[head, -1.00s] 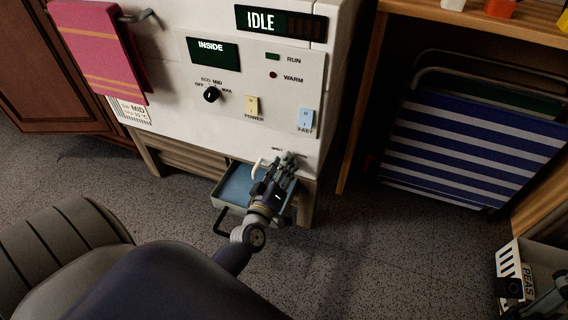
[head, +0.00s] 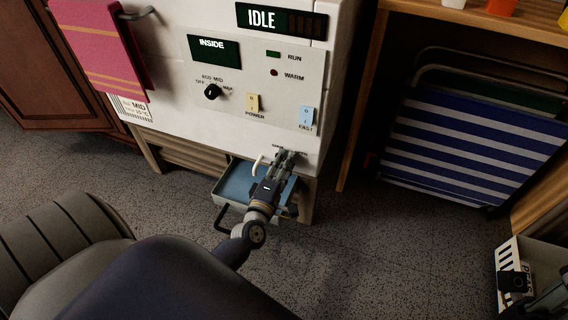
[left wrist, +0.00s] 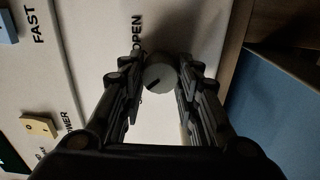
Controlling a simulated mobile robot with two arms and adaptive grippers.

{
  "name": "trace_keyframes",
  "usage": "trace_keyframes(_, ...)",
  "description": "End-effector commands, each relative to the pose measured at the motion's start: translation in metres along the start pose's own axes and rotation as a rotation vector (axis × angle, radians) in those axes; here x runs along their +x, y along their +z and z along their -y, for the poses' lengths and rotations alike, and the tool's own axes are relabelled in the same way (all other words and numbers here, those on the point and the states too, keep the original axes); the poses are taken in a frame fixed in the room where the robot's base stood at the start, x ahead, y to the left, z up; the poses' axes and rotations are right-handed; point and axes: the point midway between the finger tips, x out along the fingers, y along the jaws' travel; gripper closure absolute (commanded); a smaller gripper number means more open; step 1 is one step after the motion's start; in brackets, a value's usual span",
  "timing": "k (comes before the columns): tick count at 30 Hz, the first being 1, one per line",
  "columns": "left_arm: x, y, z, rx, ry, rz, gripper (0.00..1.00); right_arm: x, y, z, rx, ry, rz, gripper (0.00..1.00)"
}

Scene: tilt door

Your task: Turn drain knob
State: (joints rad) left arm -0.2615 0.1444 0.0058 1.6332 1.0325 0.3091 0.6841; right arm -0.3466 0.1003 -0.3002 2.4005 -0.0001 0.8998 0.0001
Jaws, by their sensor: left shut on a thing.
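The drain knob (left wrist: 159,76) is a round grey knob with a dark slanted mark, seen in the left wrist view on the white panel beside the word OPEN. My left gripper (left wrist: 158,85) has a finger on each side of it and is shut on it. In the head view my left gripper (head: 289,156) reaches the lower right of the white machine (head: 232,138), and its fingers hide the knob. A pale hooked spout (head: 258,165) sticks out just left of the gripper. Part of my right gripper shows at the lower right edge, too cut off to judge.
A blue-lined tray (head: 240,184) with a dark handle sits under the machine, below my left gripper. A pink towel (head: 98,45) hangs at the upper left. A striped folding chair (head: 470,150) stands in the shelf at right. A white basket (head: 511,264) is at lower right.

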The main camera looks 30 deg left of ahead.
Motion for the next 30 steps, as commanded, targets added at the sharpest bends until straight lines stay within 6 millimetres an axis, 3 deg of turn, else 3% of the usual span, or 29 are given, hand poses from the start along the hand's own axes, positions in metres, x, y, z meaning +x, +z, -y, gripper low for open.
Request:
trace_keyframes(18,0.0006,-0.0023,-0.0008,-0.038,0.003,-0.004,0.94,-0.0031,0.002,-0.0002,0.001,0.003,0.012,0.71)
trace_keyframes(19,0.0006,-0.0023,-0.0008,-0.038,0.003,-0.004,0.63,-0.0027,0.0016,-0.0002,0.0,0.003,0.01,0.71)
trace_keyframes(21,0.0005,-0.002,-0.0007,-0.038,0.002,-0.004,0.49,-0.0017,0.0007,-0.0001,0.0,0.002,0.006,0.71)
trace_keyframes(30,-0.0001,-0.0009,0.0,-0.037,0.001,-0.002,0.49,0.0009,-0.0013,-0.0004,-0.001,0.002,-0.005,0.71)
